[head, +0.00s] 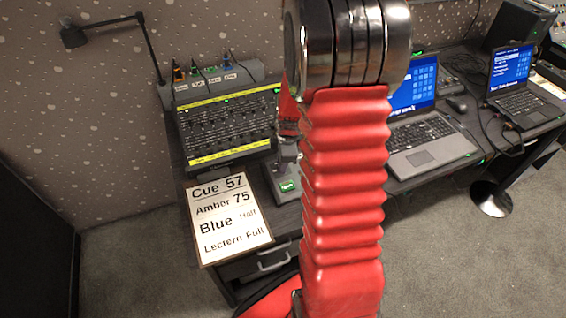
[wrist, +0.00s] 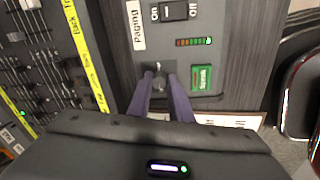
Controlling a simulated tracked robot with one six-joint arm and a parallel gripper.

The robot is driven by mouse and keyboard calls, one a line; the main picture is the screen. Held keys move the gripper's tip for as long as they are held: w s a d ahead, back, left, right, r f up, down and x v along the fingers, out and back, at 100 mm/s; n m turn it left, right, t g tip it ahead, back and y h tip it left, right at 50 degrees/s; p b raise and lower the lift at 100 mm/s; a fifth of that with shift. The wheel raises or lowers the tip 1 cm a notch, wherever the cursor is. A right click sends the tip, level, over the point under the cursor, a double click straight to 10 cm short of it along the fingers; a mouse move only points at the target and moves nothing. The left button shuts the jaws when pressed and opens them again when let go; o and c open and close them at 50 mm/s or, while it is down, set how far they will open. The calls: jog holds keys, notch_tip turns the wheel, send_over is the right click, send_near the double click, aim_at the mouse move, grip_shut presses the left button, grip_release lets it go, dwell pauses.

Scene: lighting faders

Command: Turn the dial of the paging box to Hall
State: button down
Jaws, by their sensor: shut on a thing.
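The paging box (wrist: 215,45) is a dark grey panel with a white "Paging" label, an On/Off switch (wrist: 175,11), a row of small lights and a green button (wrist: 202,78). In the head view the box (head: 289,187) is partly hidden behind my red arm. Its dial (wrist: 159,68) is a small dark knob with a pale mark. My gripper (wrist: 161,80) is shut on the dial, one purple finger on each side. The dial's position names are hidden or too small to read.
A fader desk (head: 228,128) with yellow strips stands left of the box. A cue card (head: 229,220) lies in front of it. A lamp (head: 75,36) stands at the back left. A laptop (head: 430,145) is close on the right, with another laptop (head: 520,100) farther right.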

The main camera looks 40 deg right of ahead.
jog(key=c, duration=2)
grip_release()
jog(key=shift+s+f, duration=0.2)
jog(key=shift+s, duration=0.05)
jog(key=o, duration=0.4)
jog(key=shift+w+r, duration=0.15)
jog(key=shift+r, duration=0.1)
jog(key=s+r, duration=0.1)
jog(key=r, duration=0.7)
jog(key=s+r, duration=0.1)
jog(key=r, duration=0.4)
jog(key=shift+s+a+r, duration=0.1)
jog(key=shift+s+a, duration=0.05)
jog(key=shift+s, duration=0.15)
